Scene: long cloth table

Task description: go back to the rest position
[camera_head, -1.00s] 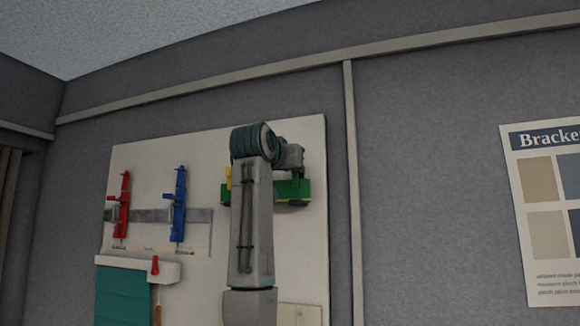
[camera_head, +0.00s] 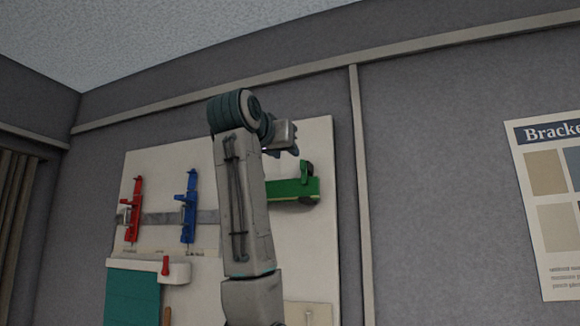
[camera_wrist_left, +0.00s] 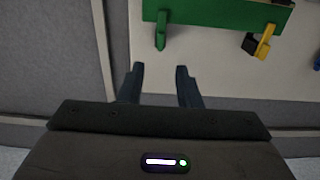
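My left arm rises through the middle of the head view. My left gripper (camera_head: 283,152) shows small at its upper end, in front of the white board and above a green holder. In the left wrist view the two dark fingers of this gripper (camera_wrist_left: 161,72) stand apart with nothing between them, so it is open and empty. The fingertips are short of the green holder (camera_wrist_left: 215,12) in that picture and look clear of it. My right gripper is in neither view.
A white board (camera_head: 325,230) on the grey wall carries a red clamp (camera_head: 135,210), a blue clamp (camera_head: 189,207), the green holder (camera_head: 300,188) and a teal cloth (camera_head: 133,297). A yellow-handled tool (camera_wrist_left: 263,43) hangs by the holder. A poster (camera_head: 550,215) is at right.

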